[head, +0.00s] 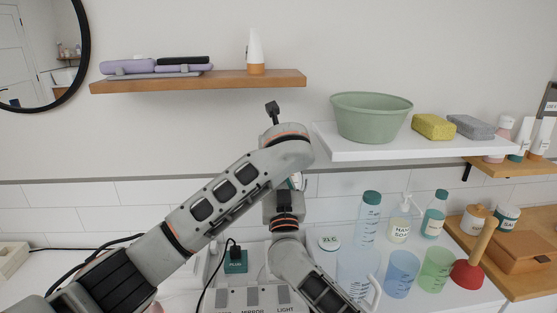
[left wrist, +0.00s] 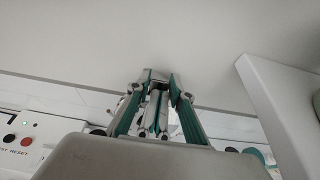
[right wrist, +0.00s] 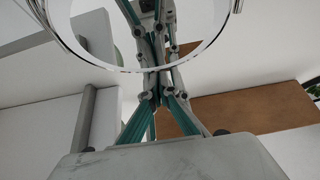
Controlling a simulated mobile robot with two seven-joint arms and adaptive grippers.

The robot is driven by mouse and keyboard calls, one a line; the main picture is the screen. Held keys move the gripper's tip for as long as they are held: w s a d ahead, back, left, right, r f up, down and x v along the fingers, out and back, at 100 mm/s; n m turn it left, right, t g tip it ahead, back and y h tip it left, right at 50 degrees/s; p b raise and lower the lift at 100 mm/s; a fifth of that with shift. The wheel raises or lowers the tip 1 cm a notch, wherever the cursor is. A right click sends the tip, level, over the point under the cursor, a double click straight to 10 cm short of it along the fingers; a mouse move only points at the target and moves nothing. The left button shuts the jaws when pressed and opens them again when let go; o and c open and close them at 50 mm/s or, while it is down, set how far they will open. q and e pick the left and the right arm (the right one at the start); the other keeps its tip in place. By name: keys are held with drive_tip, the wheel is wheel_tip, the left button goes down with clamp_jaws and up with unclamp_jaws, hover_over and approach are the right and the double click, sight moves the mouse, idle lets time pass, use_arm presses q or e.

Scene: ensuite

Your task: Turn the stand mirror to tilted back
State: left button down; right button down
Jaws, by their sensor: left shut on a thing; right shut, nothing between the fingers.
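The stand mirror (right wrist: 205,25) shows in the right wrist view as a round glass with a thin chrome rim, cut off at the top. My right gripper (right wrist: 153,78) is shut and empty, its tips at the lower rim; its reflection shows in the glass. I cannot tell whether they touch. In the left wrist view my left gripper (left wrist: 158,82) is shut on a narrow grey metallic part, apparently of the mirror, mostly hidden between the fingers. In the head view my arms overlap at the middle and hide the mirror and both fingertips.
A wooden shelf (head: 200,81) and a white shelf (head: 400,146) with a green basin (head: 370,117) hang close to the arms. Bottles, cups and a red plunger (head: 471,274) crowd the counter at right. A labelled panel (head: 255,299) is in front.

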use_arm(q)
drive_tip(key=shift+r, duration=0.45)
drive_tip(key=shift+s+d, duration=0.1)
drive_tip(key=shift+d, duration=0.1)
drive_tip(key=c, duration=1.8)
unclamp_jaws()
drive_tip(key=shift+o, duration=0.2)
drive_tip(key=shift+a+f, duration=0.15)
drive_tip(key=shift+a, duration=0.05)
drive_tip(key=shift+f, duration=0.1)
